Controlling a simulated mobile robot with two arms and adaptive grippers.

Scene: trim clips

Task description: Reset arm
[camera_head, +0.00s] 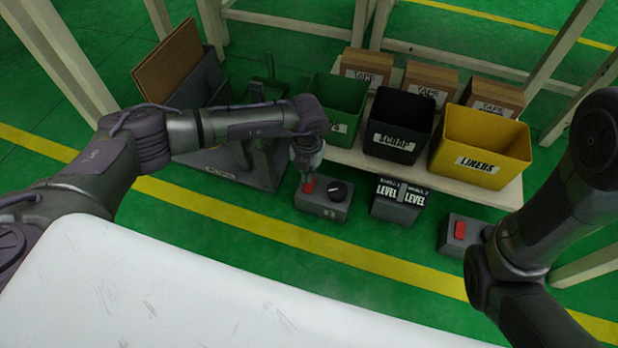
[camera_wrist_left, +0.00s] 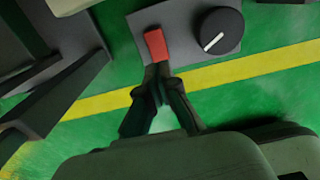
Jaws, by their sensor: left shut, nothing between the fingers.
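My left arm reaches in from the left in the head view, and its gripper (camera_head: 307,182) points down at a grey control box (camera_head: 322,209). The box has a red switch and a black knob (camera_head: 338,191) on top. In the left wrist view my left gripper (camera_wrist_left: 163,72) is shut and empty, its fingertips at the near end of the red switch (camera_wrist_left: 156,44). I cannot tell whether they touch it. The knob (camera_wrist_left: 219,31), with a white pointer line, is just right of the switch. My right arm shows at the right of the head view; its gripper is out of view.
Green (camera_head: 346,98), black scrap (camera_head: 399,125) and yellow liners (camera_head: 481,146) bins stand on a shelf, with tape boxes (camera_head: 368,66) behind. A grey box marked level (camera_head: 398,204) and another with a red switch (camera_head: 459,230) are to the right. A white surface (camera_head: 180,290) fills the front.

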